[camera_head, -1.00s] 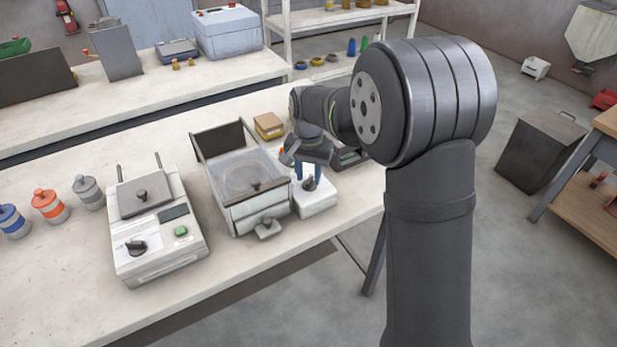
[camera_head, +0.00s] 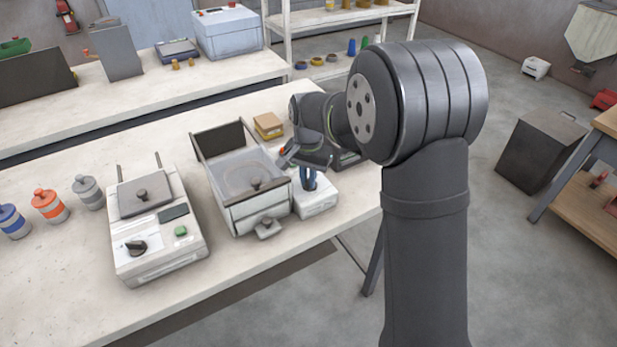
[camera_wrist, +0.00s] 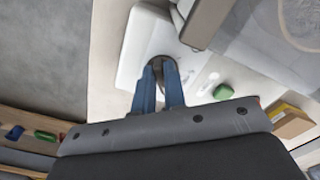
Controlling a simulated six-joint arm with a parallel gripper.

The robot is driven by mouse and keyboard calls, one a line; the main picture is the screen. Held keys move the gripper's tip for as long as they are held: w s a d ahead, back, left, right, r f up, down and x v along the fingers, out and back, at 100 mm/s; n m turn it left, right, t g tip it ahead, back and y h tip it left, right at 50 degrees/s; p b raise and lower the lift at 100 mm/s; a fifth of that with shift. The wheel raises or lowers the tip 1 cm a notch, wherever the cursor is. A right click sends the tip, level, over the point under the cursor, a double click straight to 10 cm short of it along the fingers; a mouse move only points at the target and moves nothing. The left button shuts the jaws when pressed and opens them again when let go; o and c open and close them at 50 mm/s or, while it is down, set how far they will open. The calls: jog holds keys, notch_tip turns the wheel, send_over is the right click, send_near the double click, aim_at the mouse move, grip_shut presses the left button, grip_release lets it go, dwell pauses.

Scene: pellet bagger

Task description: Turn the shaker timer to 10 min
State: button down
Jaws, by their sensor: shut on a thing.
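The shaker timer is a white box (camera_head: 318,207) at the right end of the bench, just right of the clear-lidded shaker (camera_head: 243,178). Its dark knob (camera_wrist: 159,62) shows between my fingertips in the wrist view, partly hidden by them. My gripper (camera_head: 309,184) has blue fingers and points down onto the box top. In the wrist view the gripper (camera_wrist: 160,68) is shut on the knob. The dial marks are too small or hidden to read.
A white machine with a black knob (camera_head: 135,247) and green button stands left of the shaker. A yellow-brown box (camera_head: 268,125) is behind. Bench front is clear.

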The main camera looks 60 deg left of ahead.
jog(key=shift+m, duration=0.8)
jog(key=c, duration=1.5)
grip_release()
notch_tip(320, 180, up, 18)
jog(key=shift+f, duration=0.25)
jog(key=shift+f, duration=0.15)
